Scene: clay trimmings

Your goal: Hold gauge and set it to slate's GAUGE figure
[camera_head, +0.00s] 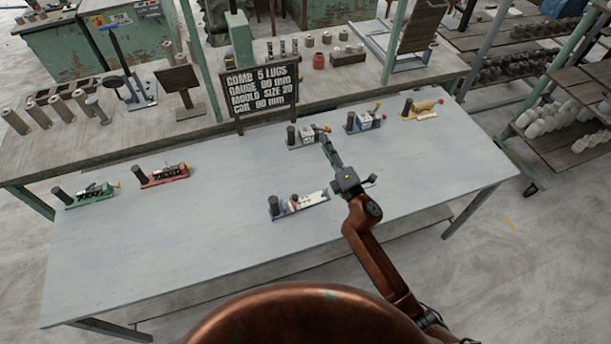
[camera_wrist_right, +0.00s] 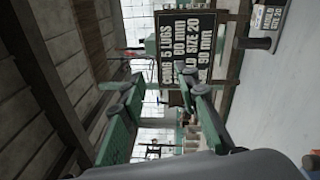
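The slate (camera_head: 261,92) stands at the table's back edge. Several small devices with dark upright posts lie on the table: green (camera_head: 88,196), red (camera_head: 163,176), blue-and-white (camera_head: 300,205), grey (camera_head: 306,137), blue (camera_head: 365,122) and yellow (camera_head: 421,109). I cannot tell which is the gauge. My right gripper (camera_head: 327,143) is beside the grey device; in the wrist view its fingers (camera_wrist_right: 165,90) are apart and empty. My left gripper is out of view.
The grey table (camera_head: 180,240) has clear room at its middle and front. A back bench (camera_head: 60,150) carries metal cylinders and stands. Shelving with pale pots (camera_head: 555,120) stands at the right.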

